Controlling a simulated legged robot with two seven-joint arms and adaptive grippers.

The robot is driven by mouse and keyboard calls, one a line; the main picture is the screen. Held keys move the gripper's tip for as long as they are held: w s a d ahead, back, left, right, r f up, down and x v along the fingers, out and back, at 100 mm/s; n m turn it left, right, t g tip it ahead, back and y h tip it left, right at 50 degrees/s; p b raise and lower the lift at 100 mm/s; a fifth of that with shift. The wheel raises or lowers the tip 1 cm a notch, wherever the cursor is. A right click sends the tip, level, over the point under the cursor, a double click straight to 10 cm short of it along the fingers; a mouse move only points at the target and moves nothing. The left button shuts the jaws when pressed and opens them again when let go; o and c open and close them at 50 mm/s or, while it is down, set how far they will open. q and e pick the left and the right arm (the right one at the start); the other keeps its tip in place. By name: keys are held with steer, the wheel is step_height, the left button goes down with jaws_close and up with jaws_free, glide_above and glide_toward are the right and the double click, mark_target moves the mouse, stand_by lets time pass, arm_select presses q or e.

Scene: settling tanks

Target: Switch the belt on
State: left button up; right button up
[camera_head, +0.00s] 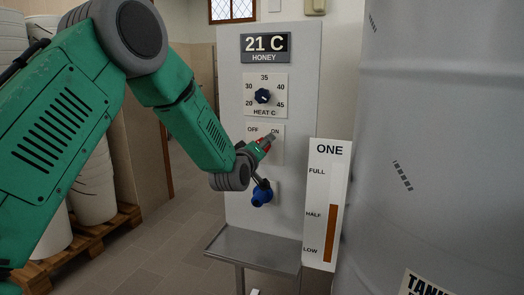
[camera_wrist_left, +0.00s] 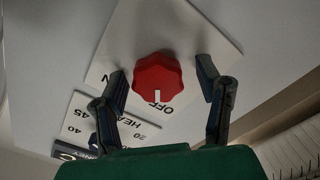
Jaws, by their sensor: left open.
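The switch plate (camera_head: 279,155) on the grey panel carries the labels OFF and ON. The knob's white mark points at the OFF label (camera_wrist_left: 157,106). My left gripper (camera_head: 267,159) is in front of the plate. Its open fingers (camera_wrist_left: 161,78) stand on either side of the knob, with a visible gap on each side. The ON label is partly hidden by a finger in the wrist view. My right gripper is not in view.
Above the switch are a HEAT C dial (camera_head: 263,96) and a 21 C HONEY display (camera_head: 265,47). A blue knob (camera_head: 262,197) is close below my gripper. A steel shelf (camera_head: 255,248) juts out underneath. A level gauge (camera_head: 318,195) and large tank (camera_head: 440,140) stand right.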

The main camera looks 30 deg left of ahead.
arm_select(q)
steer(key=shift+w, duration=0.1)
steer(key=c, duration=1.2)
steer(key=shift+o, duration=0.4)
